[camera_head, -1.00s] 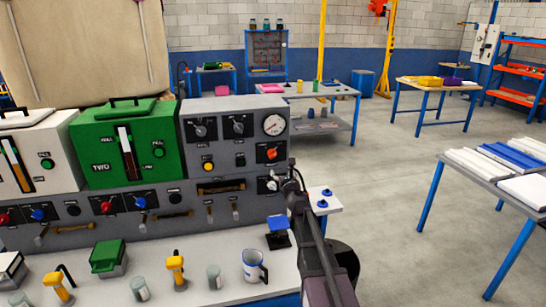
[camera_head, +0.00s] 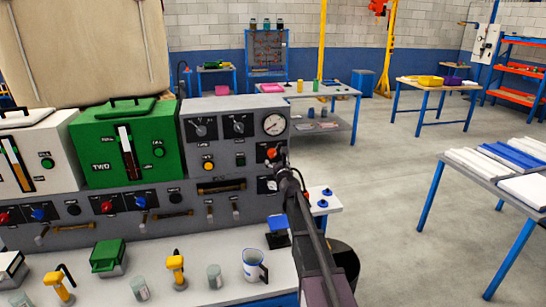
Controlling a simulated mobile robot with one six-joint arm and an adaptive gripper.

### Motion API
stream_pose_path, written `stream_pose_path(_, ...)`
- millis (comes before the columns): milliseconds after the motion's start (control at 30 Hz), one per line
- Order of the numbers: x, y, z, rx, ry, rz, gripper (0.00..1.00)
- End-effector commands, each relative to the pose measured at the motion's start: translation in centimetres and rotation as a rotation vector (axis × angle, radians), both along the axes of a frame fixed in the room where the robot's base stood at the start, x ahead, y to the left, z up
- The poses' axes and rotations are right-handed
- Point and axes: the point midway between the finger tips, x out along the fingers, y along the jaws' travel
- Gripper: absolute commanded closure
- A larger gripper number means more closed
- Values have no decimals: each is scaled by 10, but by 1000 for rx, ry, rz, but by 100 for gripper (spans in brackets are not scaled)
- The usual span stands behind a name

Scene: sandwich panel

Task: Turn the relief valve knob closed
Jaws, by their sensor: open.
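An orange-red knob (camera_head: 271,153) sits on the grey panel (camera_head: 222,117) below the round gauge (camera_head: 274,124). It is likely the relief valve knob, but its label is too small to read. My gripper (camera_head: 281,162) is small and dark in this view, open, at the right end of the panel. It is right beside the knob at its lower right and covers part of it. Whether the fingers are around the knob or touching it cannot be told. A pale fitting (camera_head: 271,185) below is partly hidden by my gripper.
Black dials, a yellow button (camera_head: 208,165) and a green button sit left on the panel. A green box (camera_head: 127,153) stands further left. On the white bench are a blue-and-white mug (camera_head: 255,266), a blue-topped stand (camera_head: 278,231) and several small items.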

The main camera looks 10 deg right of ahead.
Motion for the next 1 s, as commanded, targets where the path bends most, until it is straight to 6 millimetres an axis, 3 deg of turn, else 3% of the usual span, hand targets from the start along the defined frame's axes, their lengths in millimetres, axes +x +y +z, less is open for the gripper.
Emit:
stream_pose_path(100, 23, 0, 0, 0, 0, 0, 11)
stream_pose_path(300, 45, 0, 0, 0, 0, 0, 11)
stream_pose_path(833, 56, 0, 0, 0, 0, 0, 11)
stream_pose_path(867, 55, 0, 0, 0, 0, 0, 14)
stream_pose_path(1000, 55, 0, 0, 0, 0, 0, 56)
